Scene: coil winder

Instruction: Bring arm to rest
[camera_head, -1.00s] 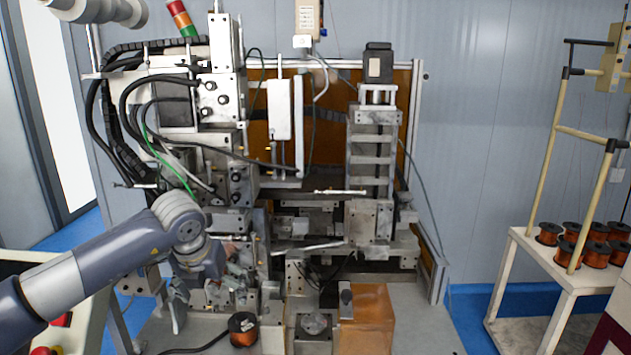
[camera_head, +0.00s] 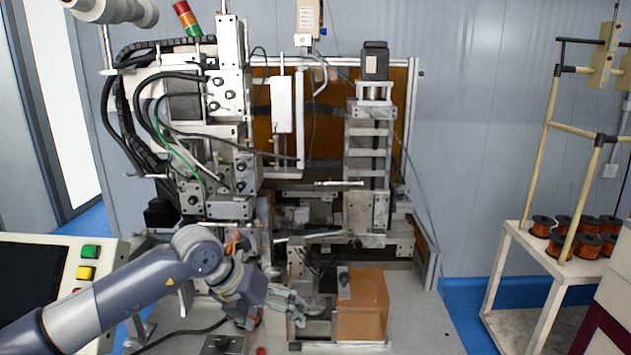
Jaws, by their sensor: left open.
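My left arm reaches in from the lower left, its grey links passing in front of the coil winder (camera_head: 225,130). My left gripper (camera_head: 280,312) is open, above the front of the machine's bench. One finger points right toward the orange-brown block (camera_head: 362,305) and stays apart from it. The other finger hangs lower, near the bench. I see nothing held between the fingers. The gripper and wrist hide part of the machine's lower front. My right gripper is out of view.
A control panel (camera_head: 88,272) with coloured buttons stands at the left, close to my arm. A white table (camera_head: 540,252) with several copper wire spools stands at the right. The bench top (camera_head: 415,325) right of the block is mostly clear.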

